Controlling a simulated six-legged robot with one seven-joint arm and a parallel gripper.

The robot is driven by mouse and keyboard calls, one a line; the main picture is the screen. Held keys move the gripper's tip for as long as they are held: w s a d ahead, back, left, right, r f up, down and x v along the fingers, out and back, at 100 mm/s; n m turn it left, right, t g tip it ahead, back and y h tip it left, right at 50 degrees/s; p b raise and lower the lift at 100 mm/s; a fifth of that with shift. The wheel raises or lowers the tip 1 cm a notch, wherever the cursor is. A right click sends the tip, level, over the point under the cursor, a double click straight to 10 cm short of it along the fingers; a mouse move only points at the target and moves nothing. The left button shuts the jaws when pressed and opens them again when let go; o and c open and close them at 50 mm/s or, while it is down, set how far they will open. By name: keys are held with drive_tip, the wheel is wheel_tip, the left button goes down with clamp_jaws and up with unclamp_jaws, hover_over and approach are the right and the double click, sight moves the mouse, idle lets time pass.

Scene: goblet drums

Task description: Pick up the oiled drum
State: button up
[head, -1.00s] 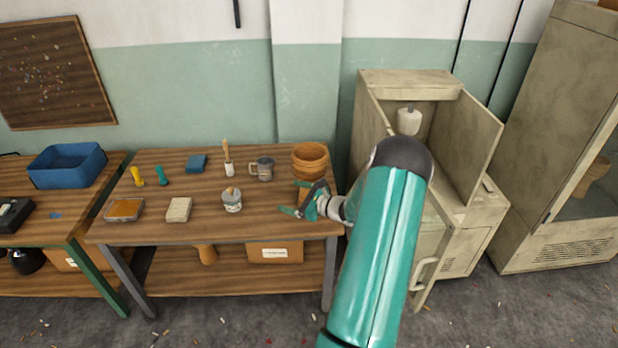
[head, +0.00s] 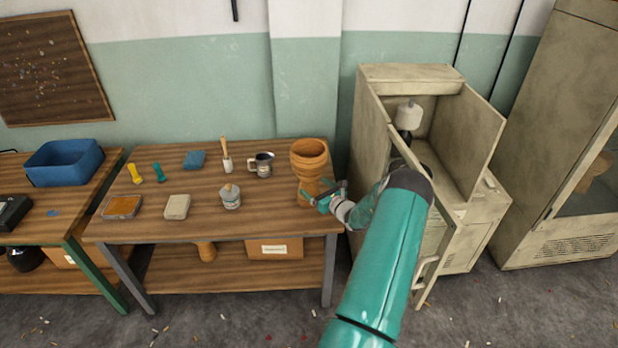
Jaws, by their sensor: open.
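A brown wooden goblet drum (head: 309,158) stands upright at the right end of the workbench, with its wide bowl on top and narrower stem below. I take it to be the oiled drum, though the finish alone does not settle this. My gripper (head: 322,194) is open at the right front of the stem, low over the bench top. One finger overlaps the stem in the picture; I cannot tell whether it touches. A second brown drum (head: 206,251) is partly hidden on the lower shelf. Another brown shape, perhaps a drum (head: 597,170), shows in the right cabinet.
A metal mug (head: 262,165), a lidded jar (head: 230,196) and a brush (head: 226,156) stand left of the drum. The open beige cabinet (head: 412,78) is close on the right, its doors near my arm. Bare bench top (head: 268,205) lies left of the gripper.

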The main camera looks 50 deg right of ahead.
drive_tip(key=x, duration=0.5)
drive_tip(key=shift+d, duration=0.1)
drive_tip(key=c, duration=1.4)
drive_tip(key=shift+r, duration=0.1)
drive_tip(key=shift+c, duration=0.4)
drive_tip(key=shift+r, duration=0.1)
